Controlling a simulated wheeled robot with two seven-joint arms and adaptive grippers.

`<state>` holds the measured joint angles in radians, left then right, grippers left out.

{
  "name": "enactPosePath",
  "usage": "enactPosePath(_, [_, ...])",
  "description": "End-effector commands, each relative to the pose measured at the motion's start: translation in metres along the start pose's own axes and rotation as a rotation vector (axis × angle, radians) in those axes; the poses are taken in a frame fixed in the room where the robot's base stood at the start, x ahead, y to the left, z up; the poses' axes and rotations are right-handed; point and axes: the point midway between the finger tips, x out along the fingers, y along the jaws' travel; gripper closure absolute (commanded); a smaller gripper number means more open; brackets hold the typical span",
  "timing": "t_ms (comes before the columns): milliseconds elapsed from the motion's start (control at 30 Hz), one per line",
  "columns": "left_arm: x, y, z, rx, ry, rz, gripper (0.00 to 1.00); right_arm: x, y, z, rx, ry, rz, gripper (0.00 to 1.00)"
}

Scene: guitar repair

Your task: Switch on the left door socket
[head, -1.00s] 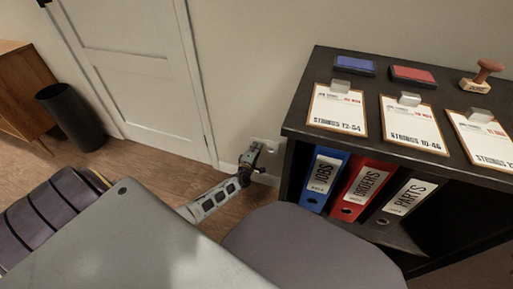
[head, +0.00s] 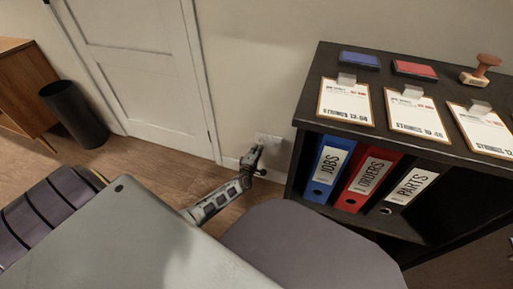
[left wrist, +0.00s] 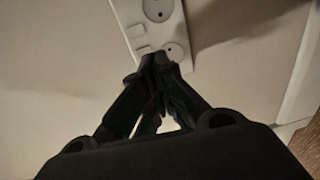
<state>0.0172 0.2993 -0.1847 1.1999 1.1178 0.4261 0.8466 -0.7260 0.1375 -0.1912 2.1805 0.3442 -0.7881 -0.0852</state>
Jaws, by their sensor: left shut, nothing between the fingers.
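A white double wall socket (head: 267,138) is low on the wall between the white door and the black shelf. In the left wrist view the socket (left wrist: 158,12) shows two round outlets and two small switches at its left and lower side. My left gripper (head: 257,150) is at the socket in the head view. My right gripper is not in view.
A black shelf (head: 302,160) with binders, clipboards and ink pads stands right of the socket. The white door (head: 150,80) and a black bin (head: 76,115) are to the left. A purple-grey seat (head: 305,250) is in front of the shelf.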

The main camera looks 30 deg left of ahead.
Motion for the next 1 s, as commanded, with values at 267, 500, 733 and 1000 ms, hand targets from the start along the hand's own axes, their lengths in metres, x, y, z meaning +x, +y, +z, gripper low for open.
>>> enactPosePath(267, [-0.014,-0.002,0.000,0.001,-0.001,-0.001,1.00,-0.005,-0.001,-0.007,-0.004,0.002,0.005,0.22])
enactPosePath(500, [-0.033,-0.006,-0.001,0.001,-0.001,-0.002,1.00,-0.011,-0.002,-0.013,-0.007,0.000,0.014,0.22])
enactPosePath(733, [-0.060,-0.011,-0.001,0.002,-0.001,-0.002,1.00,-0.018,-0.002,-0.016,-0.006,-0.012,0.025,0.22])
enactPosePath(1000, [-0.087,-0.017,-0.001,0.001,-0.001,-0.001,1.00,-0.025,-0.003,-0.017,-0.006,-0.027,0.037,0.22])
